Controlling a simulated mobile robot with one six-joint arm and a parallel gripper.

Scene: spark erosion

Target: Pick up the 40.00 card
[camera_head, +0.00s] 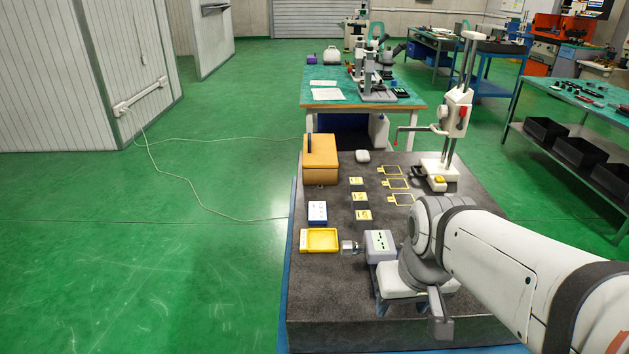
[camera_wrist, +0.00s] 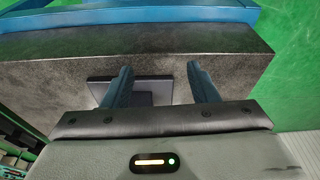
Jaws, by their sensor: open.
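Three small yellow-edged cards lie in a column on the dark granite table: a far card (camera_head: 356,181), a middle card (camera_head: 360,197) and a near card (camera_head: 364,215). Their print is too small to read, so I cannot tell which is the 40.00 card. My gripper (camera_head: 410,312) is at the near end of the table, well nearer than the cards, pointing down. In the wrist view its two fingers (camera_wrist: 160,70) are apart with nothing gripped. A flat dark grey piece (camera_wrist: 152,86) shows between and beyond them; I cannot tell what it is.
Yellow outlined frames (camera_head: 397,184) lie right of the cards. An orange box (camera_head: 321,165), a white-blue box (camera_head: 317,212) and a yellow tray (camera_head: 320,240) stand left. A measuring stand (camera_head: 440,168) rises behind right. A grey box (camera_head: 380,246) is by my wrist. The granite table (camera_head: 310,290) is bare at front left.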

